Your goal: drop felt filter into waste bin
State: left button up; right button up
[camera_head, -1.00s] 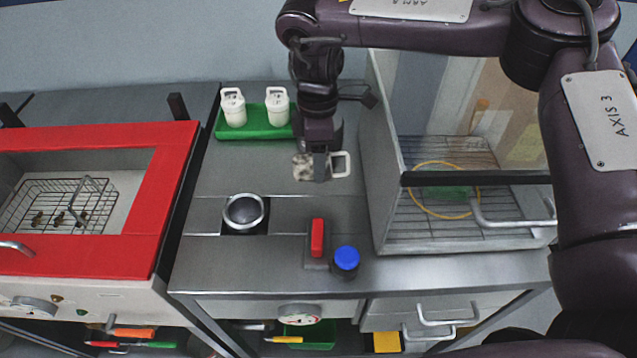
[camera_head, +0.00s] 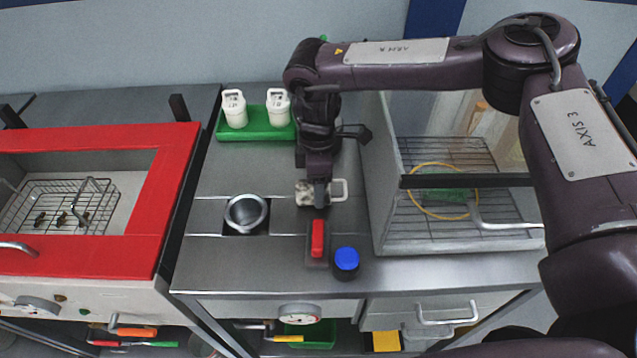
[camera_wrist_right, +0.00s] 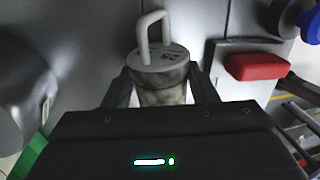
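The felt filter is a mottled grey-white cylinder with a white cap and loop handle. It shows in the head view (camera_head: 309,194) and in the right wrist view (camera_wrist_right: 162,97). My right gripper (camera_head: 320,205) is shut on its body, one finger on each side in the wrist view (camera_wrist_right: 162,90). The loop points right in the head view. The waste bin appears to be the round metal-rimmed opening (camera_head: 246,213) in the counter. It lies left of and slightly nearer than the filter, apart from it. My left gripper is not in view.
A red switch (camera_head: 317,238) and a blue knob (camera_head: 346,262) stand in front of the gripper. A green tray (camera_head: 256,132) with two white-capped canisters (camera_head: 234,110) is behind left. A glass-sided cabinet (camera_head: 385,200) stands close on the right. A red-framed basin (camera_head: 145,200) is farther left.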

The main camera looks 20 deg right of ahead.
jog(key=o, duration=0.3)
jog(key=shift+o, duration=0.2)
jog(key=r, duration=0.2)
jog(key=w+r+b, duration=0.1)
jog(key=r, duration=0.1)
jog(key=shift+d+r, duration=0.1)
jog(key=shift+r, duration=0.3)
notch_tip(320, 180, up, 7)
jog(key=w, duration=0.1)
jog(key=shift+d+r, duration=0.15)
